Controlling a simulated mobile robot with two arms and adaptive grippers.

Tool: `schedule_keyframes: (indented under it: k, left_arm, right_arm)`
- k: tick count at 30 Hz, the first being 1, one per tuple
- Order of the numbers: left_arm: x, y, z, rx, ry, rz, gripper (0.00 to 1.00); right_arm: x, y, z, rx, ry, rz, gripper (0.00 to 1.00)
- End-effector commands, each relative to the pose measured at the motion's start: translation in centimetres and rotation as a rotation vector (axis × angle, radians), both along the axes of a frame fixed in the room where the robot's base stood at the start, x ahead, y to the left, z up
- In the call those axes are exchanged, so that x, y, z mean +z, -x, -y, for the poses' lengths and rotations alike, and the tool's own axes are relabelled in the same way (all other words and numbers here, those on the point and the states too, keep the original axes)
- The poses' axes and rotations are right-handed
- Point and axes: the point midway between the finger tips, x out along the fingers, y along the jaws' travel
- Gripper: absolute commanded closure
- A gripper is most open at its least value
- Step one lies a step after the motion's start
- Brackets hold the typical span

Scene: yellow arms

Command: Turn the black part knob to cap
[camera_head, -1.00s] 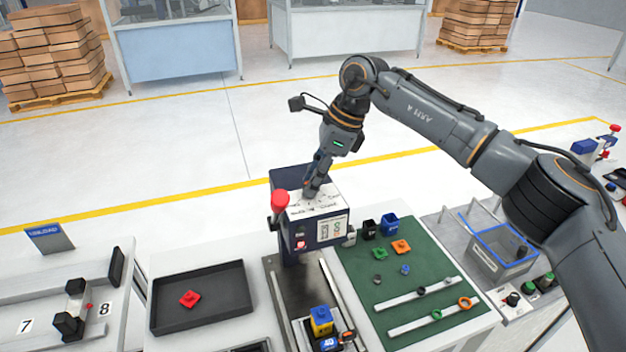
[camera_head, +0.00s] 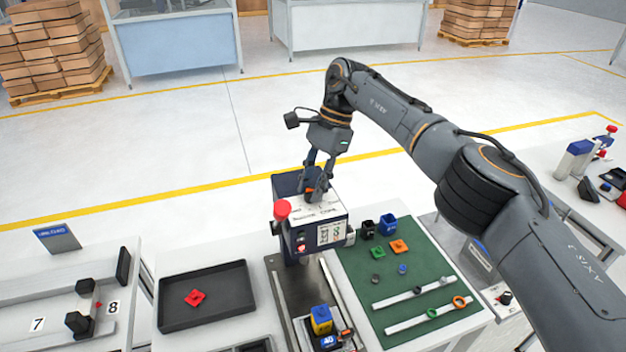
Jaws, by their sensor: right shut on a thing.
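A dark blue box-shaped machine (camera_head: 325,236) with a white top plate (camera_head: 300,211) stands at the middle of the workbench. A red ball-topped lever (camera_head: 282,210) is on its left side. My right gripper (camera_head: 315,195) points down onto the top plate, with its fingers closed on a small part there. This is where the knob appears to be, but the fingers hide most of it and its setting cannot be read. Printed labels on the plate are partly legible. My left gripper is not in view.
A blue and yellow block (camera_head: 320,319) sits on the rail in front of the machine. A green mat (camera_head: 425,265) with small coloured parts lies to the right. A black tray (camera_head: 230,297) with a red part (camera_head: 195,298) lies to the left.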

Motion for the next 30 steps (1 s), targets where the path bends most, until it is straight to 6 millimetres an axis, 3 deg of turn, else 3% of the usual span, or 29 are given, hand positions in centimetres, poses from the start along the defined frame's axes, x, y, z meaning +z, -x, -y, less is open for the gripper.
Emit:
schedule_keyframes:
  k: [16,17,20,30]
  left_arm:
    - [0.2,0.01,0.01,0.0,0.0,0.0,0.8]
    - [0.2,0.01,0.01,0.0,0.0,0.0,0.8]
    - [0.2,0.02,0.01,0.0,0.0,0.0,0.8]
    - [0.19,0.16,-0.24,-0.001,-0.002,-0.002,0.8]
  right_arm:
    - [0.1,-0.08,0.0,0.024,0.0,0.003,1.0]
    - [0.1,-0.08,0.0,0.024,0.0,0.003,0.69]
    - [0.09,-0.07,0.0,0.024,0.0,0.003,0.5]
    - [0.02,-0.04,0.0,0.023,0.0,0.001,0.5]
